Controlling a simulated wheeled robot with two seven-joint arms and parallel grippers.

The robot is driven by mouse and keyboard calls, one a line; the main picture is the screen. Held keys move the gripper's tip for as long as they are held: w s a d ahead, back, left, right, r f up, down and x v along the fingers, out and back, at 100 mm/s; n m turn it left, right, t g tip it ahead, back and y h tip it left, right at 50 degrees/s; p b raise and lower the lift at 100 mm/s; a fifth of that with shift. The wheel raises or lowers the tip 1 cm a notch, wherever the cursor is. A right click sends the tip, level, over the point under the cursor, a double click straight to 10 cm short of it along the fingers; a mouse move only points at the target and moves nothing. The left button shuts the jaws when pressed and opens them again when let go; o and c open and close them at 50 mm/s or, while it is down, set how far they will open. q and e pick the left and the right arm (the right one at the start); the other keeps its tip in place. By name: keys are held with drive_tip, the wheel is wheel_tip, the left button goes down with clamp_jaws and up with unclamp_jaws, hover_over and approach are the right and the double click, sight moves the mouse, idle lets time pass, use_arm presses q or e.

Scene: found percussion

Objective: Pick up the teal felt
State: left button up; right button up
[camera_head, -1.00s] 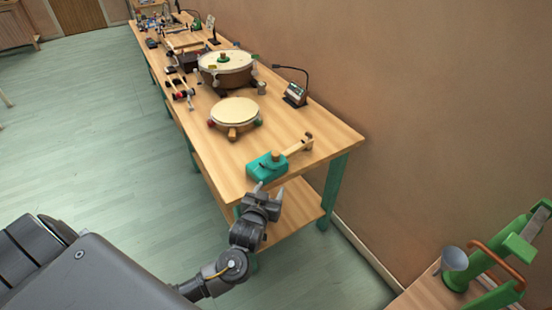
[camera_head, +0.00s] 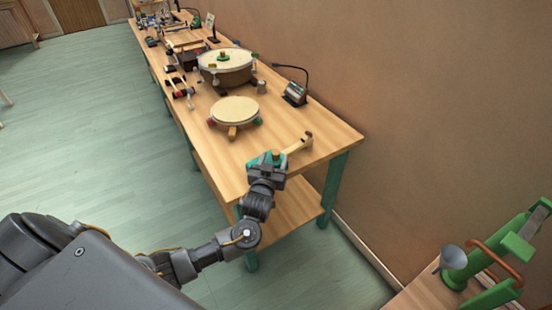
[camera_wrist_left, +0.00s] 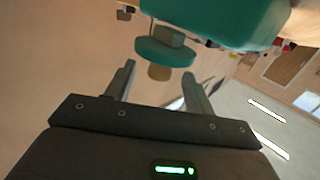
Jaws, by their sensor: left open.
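A teal piece (camera_head: 254,161) lies near the front end of the long wooden table, partly hidden behind my left gripper (camera_head: 266,167). In the left wrist view a large teal body (camera_wrist_left: 225,20) fills the top. A thinner teal disc (camera_wrist_left: 165,53) with a grey top and a brown knob below shows between and just beyond my left fingertips (camera_wrist_left: 159,72). I cannot tell which teal part is the felt. The left gripper is open, with nothing between its fingers. A wooden mallet (camera_head: 300,143) lies beside the teal piece. My right gripper is not in view.
A small drum (camera_head: 235,111) and a larger drum (camera_head: 226,68) stand farther back on the table (camera_head: 207,150). A lamp device (camera_head: 295,93) is near the wall. A green machine (camera_head: 510,255) stands at the lower right. The table's front right corner is clear.

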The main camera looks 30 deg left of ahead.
sight(277, 151)
use_arm(q)
drive_tip(key=x, duration=0.5)
drive_tip(key=shift+p, duration=0.4)
drive_tip(key=shift+c, duration=0.4)
